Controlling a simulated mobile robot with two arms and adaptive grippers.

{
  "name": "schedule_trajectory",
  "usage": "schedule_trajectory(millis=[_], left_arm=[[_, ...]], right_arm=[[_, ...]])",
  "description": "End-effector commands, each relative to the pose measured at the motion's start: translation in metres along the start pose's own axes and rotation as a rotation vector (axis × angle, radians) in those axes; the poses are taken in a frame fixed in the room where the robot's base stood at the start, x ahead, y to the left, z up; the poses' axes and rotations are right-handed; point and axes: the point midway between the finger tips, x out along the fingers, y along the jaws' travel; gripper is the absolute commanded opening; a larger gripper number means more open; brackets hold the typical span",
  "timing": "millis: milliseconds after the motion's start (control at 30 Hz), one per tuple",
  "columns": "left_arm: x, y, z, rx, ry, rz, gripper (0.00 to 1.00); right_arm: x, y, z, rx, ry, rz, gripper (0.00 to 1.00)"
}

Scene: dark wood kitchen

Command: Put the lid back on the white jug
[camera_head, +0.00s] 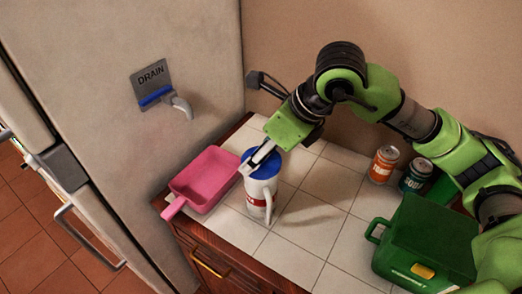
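The white jug (259,189) stands upright on the tiled counter, with a red mark on its side and its handle facing front right. The blue lid (269,169) is at the jug's top and looks level. I cannot tell whether it is fully seated. My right gripper (250,166) reaches down from the upper right, with its pale fingers over the lid. They hide the lid's middle, so I cannot tell whether they grip it. My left gripper is not in view.
A pink pan (207,177) lies close left of the jug. An orange can (383,164), a dark green can (415,175) and a green box (428,240) stand to the right. A drain spout (180,107) sticks out at the left. Bare tiles lie right of the jug.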

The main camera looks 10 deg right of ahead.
Motion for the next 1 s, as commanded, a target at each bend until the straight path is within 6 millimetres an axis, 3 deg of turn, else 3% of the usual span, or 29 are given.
schedule_trajectory(millis=[1000], left_arm=[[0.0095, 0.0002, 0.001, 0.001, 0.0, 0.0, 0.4]], right_arm=[[0.0026, 0.0003, -0.0017, 0.0, 0.0, 0.0, 0.46]])
